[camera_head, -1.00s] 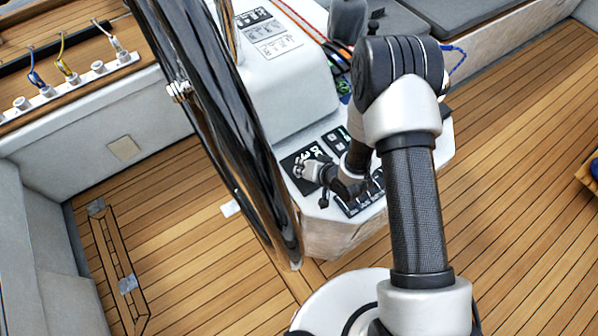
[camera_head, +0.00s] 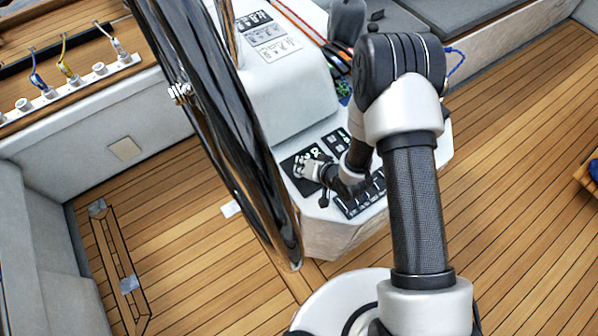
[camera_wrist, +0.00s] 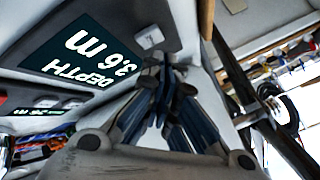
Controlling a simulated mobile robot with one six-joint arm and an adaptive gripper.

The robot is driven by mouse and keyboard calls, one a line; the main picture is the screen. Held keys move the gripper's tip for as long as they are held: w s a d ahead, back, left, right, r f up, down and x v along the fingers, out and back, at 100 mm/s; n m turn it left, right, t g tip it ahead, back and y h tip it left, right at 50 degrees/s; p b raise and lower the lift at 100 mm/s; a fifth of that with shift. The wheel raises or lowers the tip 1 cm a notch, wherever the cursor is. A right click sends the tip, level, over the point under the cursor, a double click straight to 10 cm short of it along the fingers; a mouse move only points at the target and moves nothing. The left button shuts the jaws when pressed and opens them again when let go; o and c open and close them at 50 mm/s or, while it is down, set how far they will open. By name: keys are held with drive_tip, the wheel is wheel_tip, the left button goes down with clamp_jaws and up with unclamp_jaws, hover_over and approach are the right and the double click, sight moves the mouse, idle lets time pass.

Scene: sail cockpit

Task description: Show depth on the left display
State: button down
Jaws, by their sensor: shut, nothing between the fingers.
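The left display (camera_head: 289,163) is a dark panel on the white console, partly covered by my gripper in the head view. In the wrist view the large near display (camera_wrist: 85,50) reads "DEPTH 3.6 m", upside down. A small pale button (camera_wrist: 150,38) sits beside its screen, close to my fingers. A second display (camera_head: 335,140) lies to the right in the head view; its text is too small to read. My gripper (camera_head: 301,168) is shut and empty, at the left display; its fingertips (camera_wrist: 166,68) are near the button. I cannot tell if they touch.
A row of switches (camera_head: 360,197) lies on the console's near edge, below my wrist. Ropes (camera_head: 335,60) run behind the console.

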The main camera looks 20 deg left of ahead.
wheel_tip(320, 180, up, 5)
drive_tip(key=p, duration=0.3)
drive_tip(key=shift+p, duration=0.4)
idle(0.7)
drive_tip(key=w+d+r+t+h, duration=0.1)
drive_tip(key=w+d+r+h, duration=0.1)
drive_tip(key=w+d+r, duration=0.3)
drive_tip(key=w+d+r+t+h, duration=0.1)
drive_tip(key=d+r, duration=0.2)
drive_tip(key=r, duration=0.4)
drive_tip(key=s+d+r+m+h, duration=0.1)
drive_tip(key=s+d+r+h, duration=0.25)
drive_tip(key=d+r, duration=0.9)
drive_tip(key=s+d+r+g, duration=0.1)
drive_tip(key=s+d+r, duration=0.1)
drive_tip(key=s+r, duration=0.2)
drive_tip(key=s+d+r, duration=0.2)
drive_tip(key=s+r, duration=0.2)
drive_tip(key=s, duration=0.7)
drive_tip(key=s+d+r+m+g+h, duration=0.1)
drive_tip(key=s+d+r, duration=0.1)
drive_tip(key=s+r, duration=0.3)
drive_tip(key=s, duration=0.3)
drive_tip(key=shift+g, duration=0.3)
